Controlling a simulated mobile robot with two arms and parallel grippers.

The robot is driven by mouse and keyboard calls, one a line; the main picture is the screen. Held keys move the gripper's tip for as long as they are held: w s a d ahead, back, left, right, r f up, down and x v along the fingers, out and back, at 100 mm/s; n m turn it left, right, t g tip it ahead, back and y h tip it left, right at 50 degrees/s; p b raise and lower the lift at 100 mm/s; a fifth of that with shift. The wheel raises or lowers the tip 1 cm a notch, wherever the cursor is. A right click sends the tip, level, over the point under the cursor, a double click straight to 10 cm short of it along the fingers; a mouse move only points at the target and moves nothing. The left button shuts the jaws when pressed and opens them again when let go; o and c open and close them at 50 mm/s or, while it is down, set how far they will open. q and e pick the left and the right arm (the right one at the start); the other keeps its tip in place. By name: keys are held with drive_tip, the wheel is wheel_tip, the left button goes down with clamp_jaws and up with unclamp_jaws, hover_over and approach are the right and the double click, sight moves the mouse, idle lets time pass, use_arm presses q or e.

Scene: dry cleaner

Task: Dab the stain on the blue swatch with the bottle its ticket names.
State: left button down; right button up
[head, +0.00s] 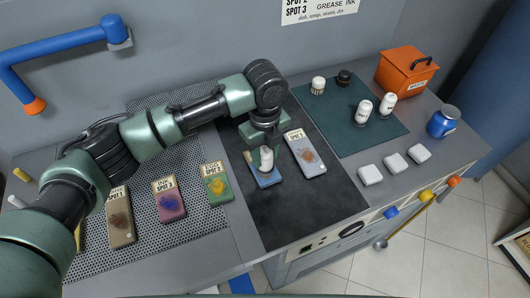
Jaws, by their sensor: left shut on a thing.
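The blue swatch (269,182) lies on the dark mat (285,214), left of a grey swatch. My left gripper (266,145) is directly above it, pointing down and shut on a white bottle (266,160). The bottle is upright, with its lower end at the blue swatch. I cannot tell whether it touches the cloth. The stain is hidden behind the bottle, and the swatch's ticket is covered by the gripper and cannot be read. My right gripper is not in view.
A stained grey swatch (309,160) lies close on the right. Brown (120,232), purple (171,210) and green (219,194) swatches lie on the perforated board. Several bottles stand on the green mat (345,140). White blocks (396,163), a blue jar (442,122) and an orange box (405,75) are right.

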use_arm(q)
drive_tip(key=shift+f, duration=0.35)
drive_tip(key=shift+s+f, duration=0.1)
idle(2.1)
drive_tip(key=shift+p, duration=0.35)
wheel_tip(320, 180, up, 7)
drive_tip(key=p, duration=0.7)
idle(0.4)
